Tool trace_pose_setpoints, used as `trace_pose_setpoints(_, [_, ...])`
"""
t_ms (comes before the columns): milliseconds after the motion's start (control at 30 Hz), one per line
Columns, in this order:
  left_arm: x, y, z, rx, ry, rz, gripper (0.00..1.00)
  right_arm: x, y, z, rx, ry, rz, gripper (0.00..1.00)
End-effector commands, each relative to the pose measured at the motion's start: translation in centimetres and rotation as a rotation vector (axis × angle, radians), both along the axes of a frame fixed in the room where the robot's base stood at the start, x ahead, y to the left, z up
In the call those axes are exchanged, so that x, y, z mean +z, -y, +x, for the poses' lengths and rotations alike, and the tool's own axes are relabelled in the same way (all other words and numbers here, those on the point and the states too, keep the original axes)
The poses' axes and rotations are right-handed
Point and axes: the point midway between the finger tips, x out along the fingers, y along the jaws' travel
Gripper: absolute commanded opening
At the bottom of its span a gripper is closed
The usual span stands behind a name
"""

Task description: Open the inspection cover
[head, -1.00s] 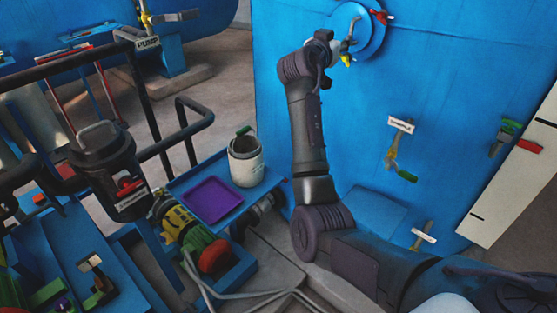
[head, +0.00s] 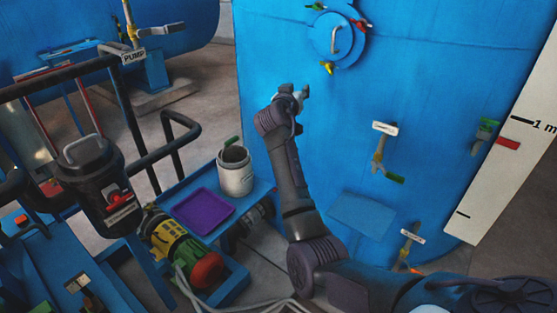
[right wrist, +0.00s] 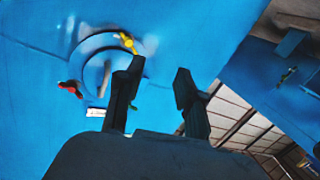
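The inspection cover (head: 322,46) is a round blue disc on the big blue tank, with a grey handle (head: 334,40) across it. Around its rim are a red clamp (head: 361,25), a yellow clamp (head: 327,68) and a green one (head: 315,6). The cover lies flat against the tank. It also shows in the right wrist view (right wrist: 88,62), beyond the fingers. My right gripper (head: 302,93) is below and left of the cover in the head view, apart from it. In the right wrist view the gripper (right wrist: 154,92) is open, with nothing between its fingers. My left gripper is not in view.
Valves with white tags (head: 384,128) and a white level scale (head: 500,165) are on the tank to the right. A blue cart with a purple tray (head: 204,210) and a grey pot (head: 236,172) stands left of my arm. Black railing (head: 60,70) is farther left.

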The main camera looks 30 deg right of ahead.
Motion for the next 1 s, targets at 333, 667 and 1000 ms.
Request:
trace_pose_setpoints(333, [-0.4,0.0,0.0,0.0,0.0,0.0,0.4,-6.9,-1.9,0.8,0.083,-0.106,-0.002,0.37])
trace_pose_setpoints(667, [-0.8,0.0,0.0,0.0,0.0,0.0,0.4,-13.3,-3.6,0.8,0.157,-0.201,0.002,0.37])
trace_pose_setpoints(1000, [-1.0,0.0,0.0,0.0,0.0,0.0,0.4,-19.3,-5.3,0.2,0.224,-0.286,0.012,0.37])
